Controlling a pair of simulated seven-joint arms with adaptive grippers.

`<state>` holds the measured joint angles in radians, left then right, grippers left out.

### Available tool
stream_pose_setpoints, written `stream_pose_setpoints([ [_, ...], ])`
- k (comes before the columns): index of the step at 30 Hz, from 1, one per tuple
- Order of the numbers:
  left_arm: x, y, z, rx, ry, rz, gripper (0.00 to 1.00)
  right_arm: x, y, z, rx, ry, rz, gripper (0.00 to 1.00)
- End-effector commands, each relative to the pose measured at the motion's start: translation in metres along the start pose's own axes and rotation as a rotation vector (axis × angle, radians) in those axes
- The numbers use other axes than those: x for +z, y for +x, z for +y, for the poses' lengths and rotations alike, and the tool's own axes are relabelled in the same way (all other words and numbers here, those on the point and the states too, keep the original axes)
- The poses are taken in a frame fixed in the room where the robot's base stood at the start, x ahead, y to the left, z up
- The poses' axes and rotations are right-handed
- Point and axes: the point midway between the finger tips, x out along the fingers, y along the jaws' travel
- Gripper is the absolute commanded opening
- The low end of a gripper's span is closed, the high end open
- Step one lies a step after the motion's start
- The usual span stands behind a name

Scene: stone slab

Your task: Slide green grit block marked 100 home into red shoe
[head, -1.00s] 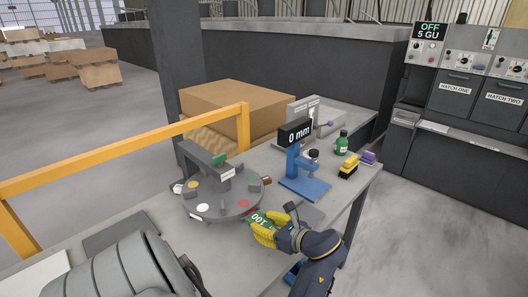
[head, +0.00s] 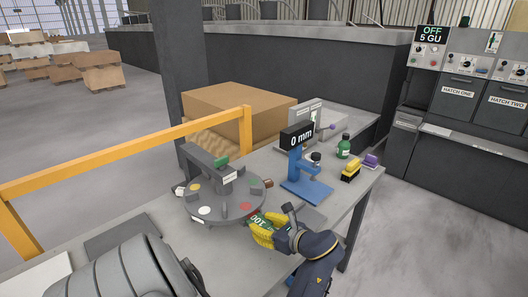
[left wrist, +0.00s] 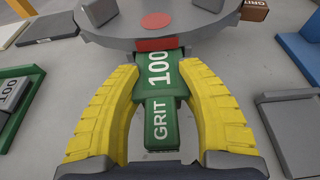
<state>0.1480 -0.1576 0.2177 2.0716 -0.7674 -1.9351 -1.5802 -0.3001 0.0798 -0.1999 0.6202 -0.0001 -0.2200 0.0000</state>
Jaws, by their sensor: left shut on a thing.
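My left gripper (head: 262,231) has yellow ribbed fingers and is shut on the green grit block (head: 258,219), at the near right rim of the grey round turntable (head: 215,215). In the left wrist view the block (left wrist: 160,90) lies between both fingers, its GRIT 100 lettering facing up. Its far end meets the red shoe (left wrist: 157,44) at the turntable's rim; I cannot tell how deep it sits. A red disc (left wrist: 156,20) marks the turntable above that shoe. My right gripper is not in view.
A blue gauge stand (head: 305,185) reading 0 mm stands behind the gripper. A green bottle (head: 343,147) and a yellow-black brush (head: 351,171) stand farther right. A yellow rail (head: 130,149) runs along the far side.

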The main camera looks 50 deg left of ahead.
Motion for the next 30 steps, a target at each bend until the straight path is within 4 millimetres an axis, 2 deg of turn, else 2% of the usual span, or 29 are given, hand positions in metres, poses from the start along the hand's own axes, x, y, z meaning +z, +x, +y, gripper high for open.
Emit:
stream_pose_setpoints([
  [30, 0.008, 0.02, 0.0, 0.0, -0.001, -0.001, 0.0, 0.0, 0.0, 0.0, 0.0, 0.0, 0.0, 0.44],
])
